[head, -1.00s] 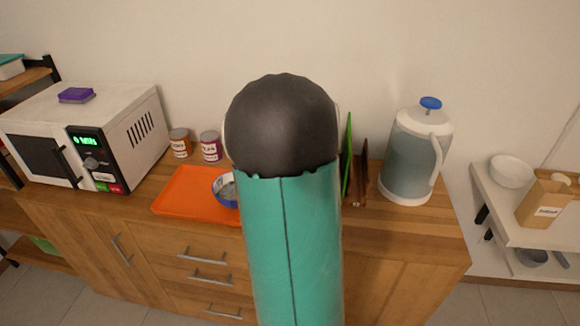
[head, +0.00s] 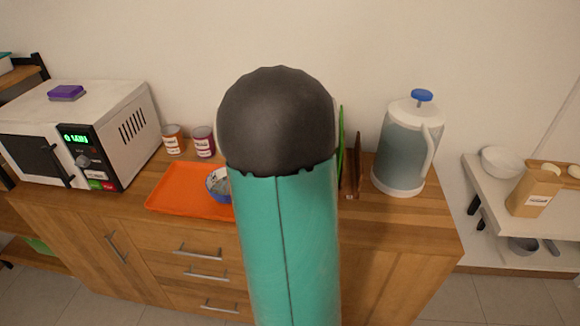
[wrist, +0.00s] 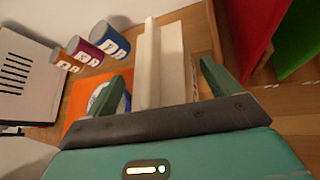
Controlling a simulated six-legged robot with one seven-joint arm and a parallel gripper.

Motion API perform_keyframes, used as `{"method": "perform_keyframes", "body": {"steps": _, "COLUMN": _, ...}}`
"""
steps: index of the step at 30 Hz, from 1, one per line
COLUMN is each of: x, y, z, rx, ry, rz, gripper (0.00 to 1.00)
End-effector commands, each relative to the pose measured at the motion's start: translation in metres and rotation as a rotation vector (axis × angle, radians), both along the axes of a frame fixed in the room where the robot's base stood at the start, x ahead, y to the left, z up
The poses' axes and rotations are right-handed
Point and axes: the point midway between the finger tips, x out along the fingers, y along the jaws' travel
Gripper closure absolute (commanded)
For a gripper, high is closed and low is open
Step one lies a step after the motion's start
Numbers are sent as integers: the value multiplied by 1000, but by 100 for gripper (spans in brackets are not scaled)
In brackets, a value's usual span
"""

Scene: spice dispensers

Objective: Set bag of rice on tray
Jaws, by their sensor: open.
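The orange tray (head: 175,192) lies on the wooden counter, left of my arm; its edge also shows in the wrist view (wrist: 77,98). A blue-rimmed bowl (head: 217,187) stands on it, partly hidden by my arm. In the wrist view, a cream, block-like packet with a thin upright ridge, seemingly the bag of rice (wrist: 178,62), stands between the two green fingers of my gripper (wrist: 165,82). The fingers are spread, with a visible gap on the right; left contact is unclear. No label on the packet is readable. My arm hides the packet and gripper in the head view.
Cans (head: 173,140) stand behind the tray, and a microwave (head: 80,132) is at left. A jug (head: 405,148) stands further right. A brown paper bag (head: 533,190) sits on a white shelf.

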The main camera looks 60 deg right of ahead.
Motion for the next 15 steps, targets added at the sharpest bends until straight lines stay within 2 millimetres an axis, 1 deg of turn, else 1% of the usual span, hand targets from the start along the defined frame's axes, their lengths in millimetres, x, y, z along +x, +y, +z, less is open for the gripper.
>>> {"method": "perform_keyframes", "body": {"steps": 1, "x": -4, "y": 4, "z": 5, "rx": -1, "ry": -3, "rz": 0, "gripper": 11}}
{"method": "perform_keyframes", "body": {"steps": 6, "x": -20, "y": 21, "z": 19, "rx": -1, "ry": -5, "rz": 0, "gripper": 11}}
{"method": "perform_keyframes", "body": {"steps": 15, "x": -48, "y": 48, "z": 41, "rx": -1, "ry": -5, "rz": 1, "gripper": 11}}
